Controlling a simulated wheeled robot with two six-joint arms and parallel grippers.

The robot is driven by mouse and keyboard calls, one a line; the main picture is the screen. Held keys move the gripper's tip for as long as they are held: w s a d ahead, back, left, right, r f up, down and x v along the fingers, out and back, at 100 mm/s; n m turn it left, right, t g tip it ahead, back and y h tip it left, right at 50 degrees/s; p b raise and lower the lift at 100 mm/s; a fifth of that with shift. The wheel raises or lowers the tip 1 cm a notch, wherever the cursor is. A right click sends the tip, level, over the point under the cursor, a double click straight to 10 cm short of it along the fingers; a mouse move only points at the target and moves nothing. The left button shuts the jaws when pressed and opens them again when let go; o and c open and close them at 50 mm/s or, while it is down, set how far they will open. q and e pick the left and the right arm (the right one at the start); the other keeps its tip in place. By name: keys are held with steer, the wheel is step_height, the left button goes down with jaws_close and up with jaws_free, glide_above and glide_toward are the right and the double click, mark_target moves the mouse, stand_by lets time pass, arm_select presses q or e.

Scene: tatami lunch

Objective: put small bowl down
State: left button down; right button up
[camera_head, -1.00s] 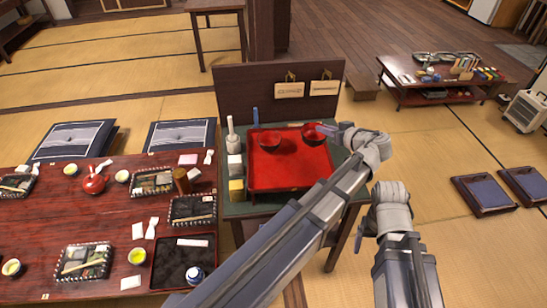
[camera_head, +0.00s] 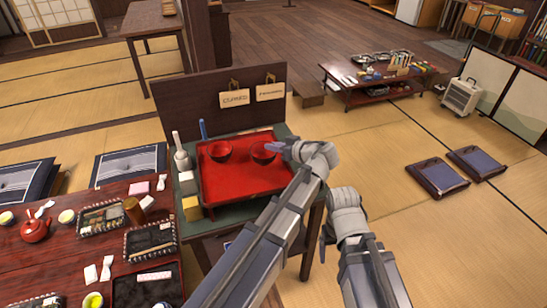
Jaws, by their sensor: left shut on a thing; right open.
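A red tray (camera_head: 240,183) lies on a small green-topped side table (camera_head: 200,225). One small bowl (camera_head: 219,151), red outside and dark inside, sits on the left part of the tray. A second small bowl (camera_head: 263,155) is at the tray's back right. My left gripper (camera_head: 285,147) reaches over the tray's right edge and is shut on the rim of this second bowl. I cannot tell whether its base touches the tray. My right gripper (camera_head: 325,240) is open and empty, right of the side table, partly hidden by its own arm.
A dark backboard (camera_head: 190,103) with two hanging tags stands behind the tray. A white bottle (camera_head: 181,155) and a yellow block (camera_head: 192,208) stand left of the tray. A set low table (camera_head: 60,270) is at left. Two floor cushions (camera_head: 437,177) lie at right.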

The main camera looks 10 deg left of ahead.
arm_select(q)
steer(key=shift+f+b, duration=1.4)
steer(key=shift+f, duration=0.3)
steer(key=shift+f, duration=0.15)
steer(key=c, duration=0.9)
jaws_free()
